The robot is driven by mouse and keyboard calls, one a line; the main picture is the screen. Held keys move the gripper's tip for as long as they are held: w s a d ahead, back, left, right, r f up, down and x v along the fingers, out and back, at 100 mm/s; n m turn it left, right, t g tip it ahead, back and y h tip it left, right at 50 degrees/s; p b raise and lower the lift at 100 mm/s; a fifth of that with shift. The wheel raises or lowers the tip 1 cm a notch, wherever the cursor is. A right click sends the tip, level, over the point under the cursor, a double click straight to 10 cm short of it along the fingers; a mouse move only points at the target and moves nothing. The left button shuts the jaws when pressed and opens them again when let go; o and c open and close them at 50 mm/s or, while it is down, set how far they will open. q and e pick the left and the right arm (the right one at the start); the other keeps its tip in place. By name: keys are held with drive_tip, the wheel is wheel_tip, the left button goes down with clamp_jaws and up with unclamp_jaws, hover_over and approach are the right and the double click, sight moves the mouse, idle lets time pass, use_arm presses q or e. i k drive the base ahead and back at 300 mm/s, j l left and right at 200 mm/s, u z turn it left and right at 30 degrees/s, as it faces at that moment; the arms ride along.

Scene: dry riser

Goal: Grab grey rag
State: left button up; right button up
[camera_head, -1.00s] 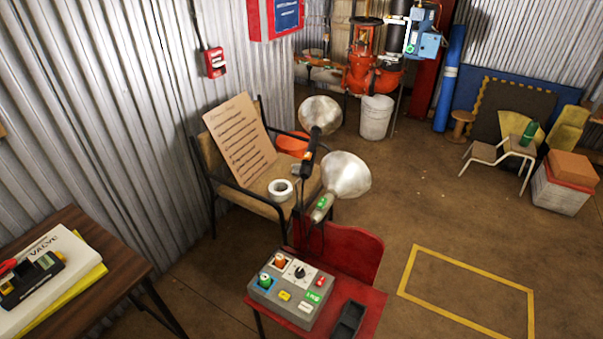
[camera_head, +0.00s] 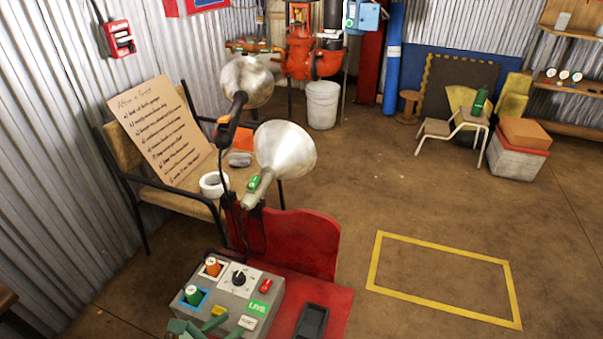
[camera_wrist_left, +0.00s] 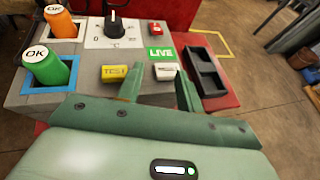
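A small grey bundle (camera_head: 240,159), which looks like the grey rag, lies on the seat of the tan chair (camera_head: 172,200) against the corrugated wall. It sits just behind a white tape roll (camera_head: 214,185) and between two lamp heads. My left gripper (camera_head: 228,325) shows at the bottom edge of the head view, far nearer than the rag, over the front of the grey control box (camera_head: 262,300). In the left wrist view its green fingers (camera_wrist_left: 158,80) are apart with nothing held between them. The rag is not in the wrist view. My right gripper is not in view.
Two metal lamps (camera_head: 285,150) with cables rise between me and the tan chair. A red chair (camera_head: 300,240) carries the control box and a black tray (camera_head: 312,321). A lettered cardboard sheet (camera_head: 160,130) leans on the tan chair. Floor inside the yellow outline (camera_head: 440,246) is clear.

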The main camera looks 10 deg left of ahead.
sight(236, 160)
drive_tip(key=i+l+z, duration=0.15)
drive_tip(key=l, duration=0.25)
drive_tip(key=l+z, duration=0.15)
drive_tip(key=l, duration=0.25)
drive_tip(key=i+l+z, duration=0.15)
drive_tip(key=l, duration=0.2)
drive_tip(key=i+l, duration=0.4)
drive_tip(key=i, duration=0.15)
drive_tip(key=i+l, duration=0.4)
drive_tip(key=i, duration=0.15)
drive_tip(key=i+u, duration=0.45)
drive_tip(key=i, duration=0.4)
drive_tip(key=i+l+u, duration=0.15)
drive_tip(key=i+u, duration=0.3)
drive_tip(key=i, duration=0.35)
drive_tip(key=i+u, duration=0.8)
drive_tip(key=u, duration=0.2)
drive_tip(key=i+l+u, duration=0.25)
drive_tip(key=i+u, duration=0.25)
drive_tip(key=i+l+u, duration=0.15)
drive_tip(key=i+u, duration=0.15)
drive_tip(key=u, duration=0.15)
drive_tip(key=i+l+u, duration=0.25)
drive_tip(key=u, duration=0.15)
drive_tip(key=i, duration=0.05)
